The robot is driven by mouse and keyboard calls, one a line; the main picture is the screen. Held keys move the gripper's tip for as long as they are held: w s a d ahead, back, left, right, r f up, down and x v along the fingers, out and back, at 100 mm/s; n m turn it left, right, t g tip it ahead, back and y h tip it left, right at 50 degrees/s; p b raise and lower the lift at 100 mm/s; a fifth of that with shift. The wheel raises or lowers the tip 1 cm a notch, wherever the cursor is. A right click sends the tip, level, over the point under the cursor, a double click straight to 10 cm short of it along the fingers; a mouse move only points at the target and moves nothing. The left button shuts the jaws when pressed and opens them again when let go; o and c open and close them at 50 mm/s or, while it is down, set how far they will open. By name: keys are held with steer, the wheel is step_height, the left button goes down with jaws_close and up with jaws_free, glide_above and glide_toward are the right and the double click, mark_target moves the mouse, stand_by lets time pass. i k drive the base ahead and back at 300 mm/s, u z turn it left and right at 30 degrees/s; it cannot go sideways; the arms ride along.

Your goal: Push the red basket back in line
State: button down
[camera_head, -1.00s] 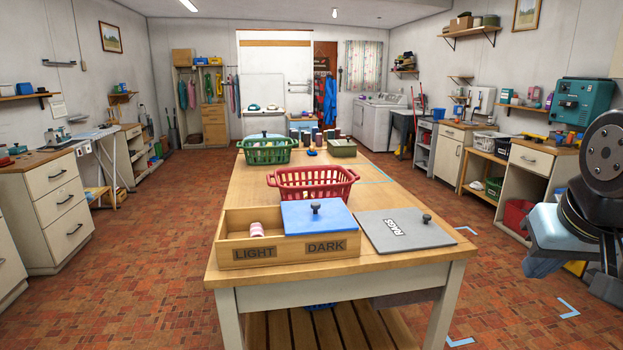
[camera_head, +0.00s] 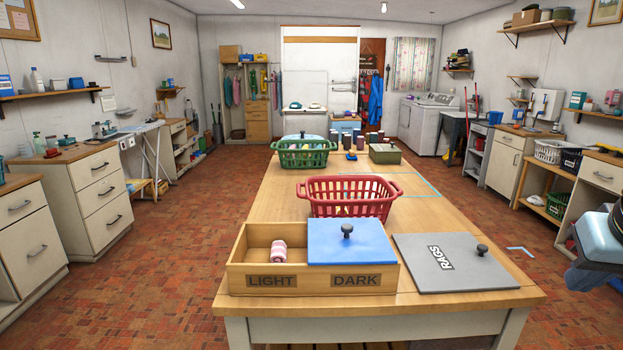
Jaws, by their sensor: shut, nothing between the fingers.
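The red basket (camera_head: 351,187), a slatted plastic basket with a handle at each end, stands upright on the wooden table (camera_head: 273,204), behind the divided box. Its lower front is partly hidden by the box's blue lid. The green basket (camera_head: 303,152) stands farther back and a little to the left. A pale blue tape line (camera_head: 424,182) runs on the table to the right of the red basket. Part of my arm shows at the right edge, well apart from the baskets. My gripper's fingers are not in view.
The divided box (camera_head: 250,281) holds a pink-striped roll (camera_head: 279,252); a blue lid (camera_head: 350,243) covers its right side. A grey RAGS lid (camera_head: 459,268) lies beside it. Several dark cylinders and a green box (camera_head: 384,154) stand at the back. Floor is open on both sides.

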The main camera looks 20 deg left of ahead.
mark_target(369, 208)
steer(key=u, duration=0.3)
steer(key=i, duration=1.2)
steer(key=u, duration=0.3)
